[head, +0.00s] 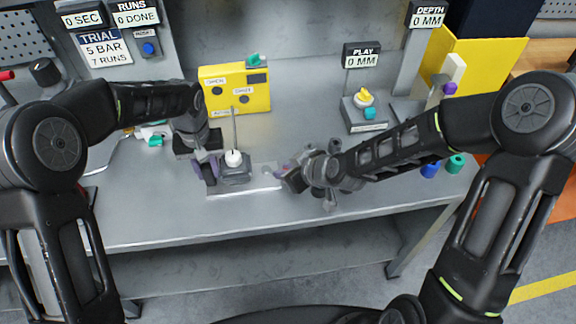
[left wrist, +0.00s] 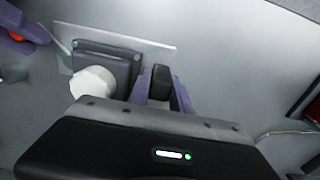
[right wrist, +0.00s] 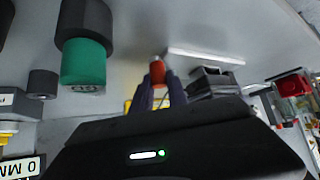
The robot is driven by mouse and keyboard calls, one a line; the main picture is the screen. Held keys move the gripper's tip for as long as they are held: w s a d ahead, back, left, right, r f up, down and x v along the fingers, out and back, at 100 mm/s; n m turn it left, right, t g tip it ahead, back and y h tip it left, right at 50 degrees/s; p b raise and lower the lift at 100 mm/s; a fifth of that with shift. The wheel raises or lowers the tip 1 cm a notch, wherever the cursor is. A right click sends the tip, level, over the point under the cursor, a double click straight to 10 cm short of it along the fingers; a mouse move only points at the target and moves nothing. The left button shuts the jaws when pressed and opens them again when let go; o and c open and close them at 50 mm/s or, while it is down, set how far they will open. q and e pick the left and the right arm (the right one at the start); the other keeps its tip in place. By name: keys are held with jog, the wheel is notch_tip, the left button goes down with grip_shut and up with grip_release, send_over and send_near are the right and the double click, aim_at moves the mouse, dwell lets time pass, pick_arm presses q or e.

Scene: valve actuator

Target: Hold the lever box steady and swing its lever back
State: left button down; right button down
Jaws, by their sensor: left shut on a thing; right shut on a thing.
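The lever box (head: 236,178) is a grey block with a white round knob (head: 233,158) on top, on the bench's front part. It also shows in the left wrist view (left wrist: 120,62). My left gripper (head: 207,170) is at the box's left side, its purple fingers (left wrist: 162,88) shut around a dark block at the box's edge. My right gripper (head: 286,174) is right of the box, its purple fingers shut on an orange-red piece (right wrist: 157,72), which looks like the lever's grip. The lever's link to the box is partly hidden.
A pale plate (head: 243,190) lies under the box. Behind it stands a yellow panel (head: 234,90). A stand with a yellow knob (head: 364,98) is at the back right. Blue (head: 430,168) and green (head: 455,164) cylinders are beyond my right arm. The bench's front strip is clear.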

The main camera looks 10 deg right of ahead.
pick_arm(q)
jog(key=shift+s+f, duration=0.25)
jog(key=shift+f, duration=0.05)
pick_arm(e)
jog(key=m+h, duration=0.1)
jog(key=s+a+m+t+h, duration=0.1)
jog(key=m, duration=0.1)
jog(key=a+m+h, duration=0.1)
jog(key=shift+s+a+f, duration=0.15)
jog(key=shift+s, duration=0.25)
jog(key=shift+s+a+m+h, duration=0.1)
jog(key=shift+a+m+h, duration=0.3)
jog(key=shift+m+h, duration=0.4)
jog(key=shift+s+a+m+h, duration=0.1)
jog(key=shift+a+m+h, duration=0.3)
jog(key=shift+m, duration=0.6)
jog(key=shift+s+a+m+h, duration=0.1)
jog(key=shift+a+m+h, duration=0.25)
jog(key=shift+m+h, duration=0.45)
jog(key=c, duration=1.3)
grip_release()
jog(key=shift+w, duration=0.1)
jog(key=v, duration=1.2)
jog(key=shift+s, duration=0.25)
jog(key=shift+f, duration=0.1)
